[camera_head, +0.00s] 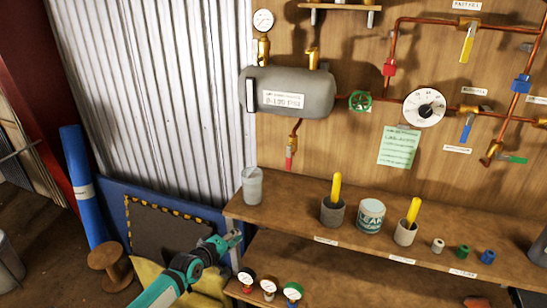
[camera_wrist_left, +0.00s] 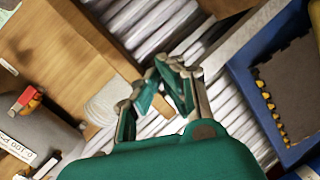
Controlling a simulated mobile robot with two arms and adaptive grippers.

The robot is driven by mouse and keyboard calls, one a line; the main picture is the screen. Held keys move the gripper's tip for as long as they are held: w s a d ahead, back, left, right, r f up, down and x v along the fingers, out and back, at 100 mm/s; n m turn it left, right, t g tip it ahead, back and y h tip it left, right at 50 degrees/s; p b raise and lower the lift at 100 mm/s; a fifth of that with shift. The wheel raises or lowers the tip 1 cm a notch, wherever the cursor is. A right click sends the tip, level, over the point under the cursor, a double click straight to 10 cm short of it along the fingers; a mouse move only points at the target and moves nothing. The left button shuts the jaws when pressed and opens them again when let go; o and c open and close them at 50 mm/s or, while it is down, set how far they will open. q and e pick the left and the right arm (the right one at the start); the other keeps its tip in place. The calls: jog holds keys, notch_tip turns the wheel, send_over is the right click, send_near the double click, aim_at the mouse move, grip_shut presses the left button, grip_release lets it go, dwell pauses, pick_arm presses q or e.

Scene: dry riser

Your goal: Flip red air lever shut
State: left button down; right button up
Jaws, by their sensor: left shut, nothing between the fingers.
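A red lever (camera_head: 289,158) hangs from a short copper pipe under the grey tank (camera_head: 295,93) on the wooden wall. In the left wrist view a red lever with a brass fitting (camera_wrist_left: 25,100) shows at the left edge beside the labelled tank (camera_wrist_left: 50,135). A second red handle (camera_head: 389,68) sits on the copper pipe right of the tank. My left gripper (camera_head: 236,239) is shut and empty, low and left of the hanging lever, near the bench's left end and apart from the lever. Its fingers show in the left wrist view (camera_wrist_left: 165,88). My right gripper is not in view.
A grey cup (camera_head: 252,186) stands at the left end of the wooden bench (camera_head: 285,215). A grey holder (camera_head: 333,212), a can (camera_head: 370,215) and small fittings stand further right. A green handwheel (camera_head: 360,101) and dial (camera_head: 424,108) are right of the tank. The space directly below the lever is clear.

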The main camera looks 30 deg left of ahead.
aim_at(289, 158)
pick_arm(q)
jog(key=w+d+r+n+t+h, duration=0.1)
jog(key=w+r+n+t, duration=0.2)
jog(key=r, duration=1.9)
jog(key=shift+w+d+t+h+p, duration=0.15)
jog(key=shift+w+t+h+p, duration=0.05)
jog(key=shift+t+h+p, duration=0.25)
jog(key=shift+w, duration=0.1)
jog(key=w+d+p, duration=0.3)
jog(key=w+d, duration=0.1)
jog(key=w, duration=0.6)
jog(key=shift+w, duration=0.35)
jog(key=shift+f+y, duration=0.1)
jog(key=shift+y, duration=0.15)
jog(key=shift+d+f+n+b, duration=0.1)
jog(key=shift+n+b, duration=0.2)
